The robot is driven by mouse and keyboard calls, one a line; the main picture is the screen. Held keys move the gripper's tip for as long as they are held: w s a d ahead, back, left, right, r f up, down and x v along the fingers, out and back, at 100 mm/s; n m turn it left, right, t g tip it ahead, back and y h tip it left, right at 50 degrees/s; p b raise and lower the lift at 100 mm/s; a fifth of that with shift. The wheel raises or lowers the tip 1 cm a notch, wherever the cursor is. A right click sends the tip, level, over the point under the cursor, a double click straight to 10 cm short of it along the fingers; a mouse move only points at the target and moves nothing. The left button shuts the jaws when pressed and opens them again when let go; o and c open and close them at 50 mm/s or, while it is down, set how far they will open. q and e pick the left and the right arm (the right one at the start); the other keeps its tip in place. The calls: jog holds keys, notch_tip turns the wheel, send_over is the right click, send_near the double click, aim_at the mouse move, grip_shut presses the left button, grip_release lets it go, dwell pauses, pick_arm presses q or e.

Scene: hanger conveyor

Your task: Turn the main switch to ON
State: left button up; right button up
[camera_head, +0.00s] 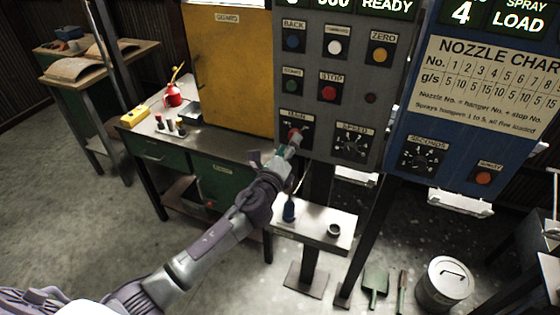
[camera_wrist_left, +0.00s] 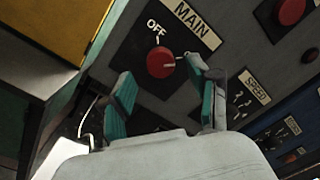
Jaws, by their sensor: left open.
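The main switch (camera_head: 294,134) is a red round knob on a dark plate marked MAIN, low on the left of the grey control panel (camera_head: 311,84). In the left wrist view the knob (camera_wrist_left: 160,65) sits just below the word OFF. No ON label is visible; the right finger covers part of the plate. My left gripper (camera_head: 284,151) is right in front of the switch, partly hiding it in the head view. Its teal-padded fingers are open on either side of the knob, the right one closer. I cannot tell whether either touches it. My right gripper is not in view.
A speed dial (camera_head: 352,144) is just right of the switch, and a red STOP button (camera_head: 328,92) is above. A yellow guard (camera_head: 234,62) stands left.

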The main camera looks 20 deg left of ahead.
pick_arm(q)
jog(key=s, duration=0.9)
jog(key=shift+s+a+f, duration=0.2)
jog(key=shift+s+f, duration=0.05)
jog(key=shift+f, duration=0.05)
jog(key=shift+f, duration=0.1)
jog(key=s+a+f+n+g+y, duration=0.1)
jog(key=s+a+f+n+g, duration=0.15)
jog(key=f, duration=0.85)
jog(key=s+a+f+n+g, duration=0.1)
jog(key=f+n+g, duration=0.25)
jog(key=f, duration=0.85)
jog(key=s+a+f+n+g, duration=0.1)
jog(key=s+f+n+g, duration=0.15)
jog(key=s+f, duration=0.4)
jog(key=s+a+f+n+g, duration=0.1)
jog(key=s+f+n, duration=0.25)
jog(key=f, duration=0.55)
jog(key=s+f+n+g, duration=0.2)
jog(key=s+f, duration=0.4)
jog(key=s, duration=0.5)
jog(key=s+d+f+n+g, duration=0.1)
jog(key=s+f+n+g, duration=0.2)
jog(key=s, duration=0.9)
jog(key=s+d+f+n+g, duration=0.1)
jog(key=s+f+n+g, duration=0.2)
jog(key=s+f+n, duration=0.3)
jog(key=s+f, duration=0.3)
jog(key=s, duration=0.3)
jog(key=shift+d, duration=0.2)
